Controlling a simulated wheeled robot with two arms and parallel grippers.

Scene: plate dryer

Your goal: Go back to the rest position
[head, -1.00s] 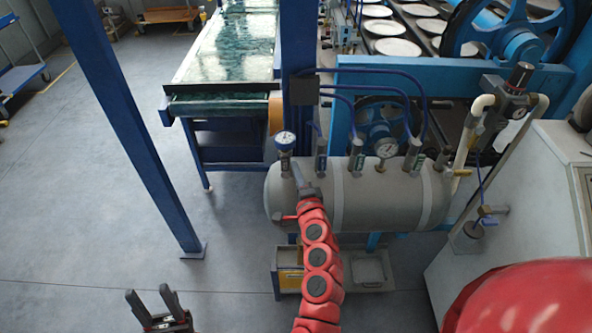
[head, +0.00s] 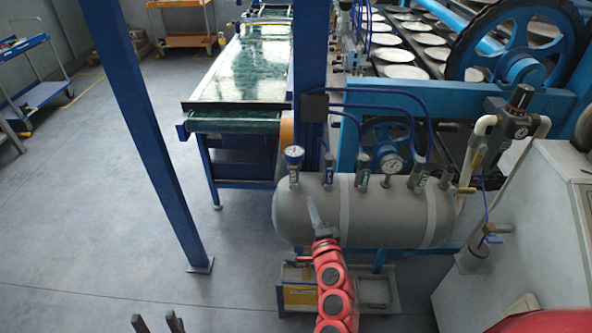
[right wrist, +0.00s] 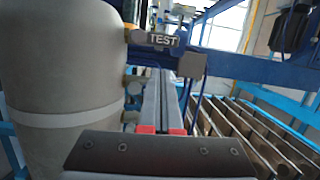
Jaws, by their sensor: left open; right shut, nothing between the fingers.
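My right gripper (head: 314,214) is at the end of the red arm in the lower middle of the head view, in front of the left part of a grey tank (head: 394,213). It is shut and empty. In the right wrist view its fingers (right wrist: 163,100) lie side by side, with the tank on the left; I cannot tell whether they touch it. My left gripper (head: 158,323) shows only its dark fingertips at the bottom edge of the head view. They are apart and empty, over bare floor.
Gauges (head: 391,164), valves and blue hoses stand on top of the tank. A blue post (head: 150,140) rises at left. A green-topped conveyor (head: 245,65) and racks of plates (head: 405,72) are behind. A white cabinet (head: 545,235) is at right. The floor (head: 90,215) at left is clear.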

